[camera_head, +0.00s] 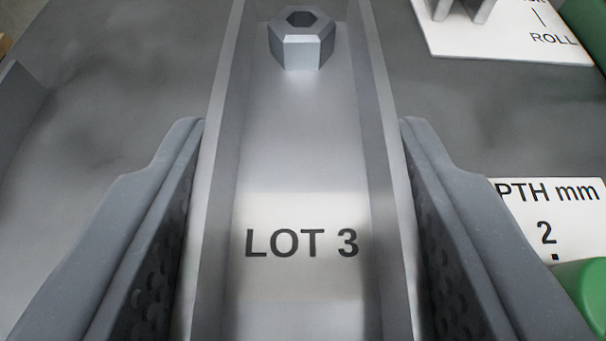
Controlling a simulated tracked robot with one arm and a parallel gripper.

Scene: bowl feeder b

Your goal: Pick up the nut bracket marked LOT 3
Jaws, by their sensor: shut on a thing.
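The nut bracket marked LOT 3 (300,145) is a grey metal channel with two raised side walls, running up the middle of the head camera view. A white label reading LOT 3 lies on its floor, and a hexagonal nut (302,40) sits at its far end. My gripper (302,125) is shut on the bracket, with one dark grey finger along the outside of each side wall. The bracket's near end is cut off by the bottom of the picture.
A white card with ROLL on it (490,42) lies at the top right. Another white card marked "PTH mm" and 2 (570,210) is at the right. Green rounded things stand at the right edge, one by the lower card (585,290). Grey surface shows at the left.

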